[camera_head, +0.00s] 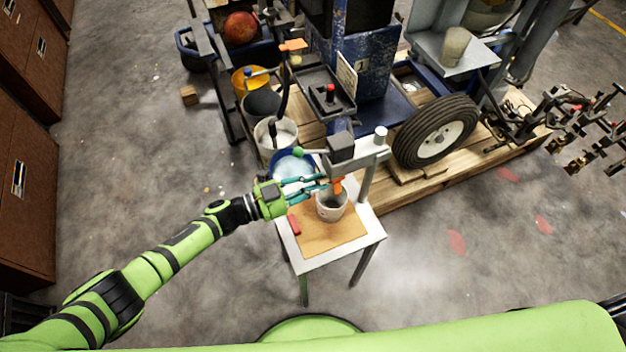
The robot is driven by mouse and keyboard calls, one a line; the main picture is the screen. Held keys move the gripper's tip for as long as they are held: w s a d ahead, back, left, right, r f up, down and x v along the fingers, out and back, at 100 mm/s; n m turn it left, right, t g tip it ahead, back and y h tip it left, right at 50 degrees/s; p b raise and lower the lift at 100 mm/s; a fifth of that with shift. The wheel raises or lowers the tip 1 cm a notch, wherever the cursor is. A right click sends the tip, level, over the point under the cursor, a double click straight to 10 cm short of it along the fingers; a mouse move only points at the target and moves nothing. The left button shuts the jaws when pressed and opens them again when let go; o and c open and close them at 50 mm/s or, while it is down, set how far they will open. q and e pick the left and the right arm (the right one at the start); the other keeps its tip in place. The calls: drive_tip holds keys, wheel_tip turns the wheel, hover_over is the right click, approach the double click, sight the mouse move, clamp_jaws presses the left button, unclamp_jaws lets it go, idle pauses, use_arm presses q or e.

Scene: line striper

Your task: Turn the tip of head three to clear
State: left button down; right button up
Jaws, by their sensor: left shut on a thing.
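My left gripper (310,186) reaches in from the left over a small table (321,260). It is shut on a small orange tip (338,184) under a grey spray head (341,148) with a dark block on it. The head hangs from an arm on a grey post (368,175) at the table's right. A green knob (298,152) sticks out at the head's left. A whitish cup (332,207) stands below the orange tip. The fingers partly hide the tip, and I cannot make out which way it points. My right gripper is not in view.
A red block (294,225) lies on the table's brown board (325,236). Behind stand buckets, one blue-rimmed (292,166), and a blue machine (360,68) on a pallet with a black wheel (436,131). Brown cabinets (25,190) line the left. Floor in front is clear.

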use_arm(q)
drive_tip(key=shift+w+d+r, duration=0.2)
drive_tip(key=shift+r, duration=0.4)
drive_tip(key=n, duration=0.2)
drive_tip(key=shift+r+n+p, duration=0.1)
drive_tip(key=shift+n+p, duration=0.2)
drive_tip(key=shift+p, duration=0.05)
drive_tip(key=n, duration=0.3)
drive_tip(key=shift+n, duration=0.3)
drive_tip(key=shift+n+p, duration=0.3)
drive_tip(key=shift+n, duration=0.9)
drive_tip(key=c, duration=1.1)
unclamp_jaws()
drive_tip(key=shift+c, duration=0.2)
drive_tip(key=shift+w+f, duration=0.1)
drive_tip(key=shift+f, duration=0.15)
drive_tip(key=o, duration=0.6)
drive_tip(key=shift+f, duration=0.15)
drive_tip(key=shift+c, duration=0.2)
drive_tip(key=shift+s+a, duration=0.1)
drive_tip(key=shift+s, duration=0.1)
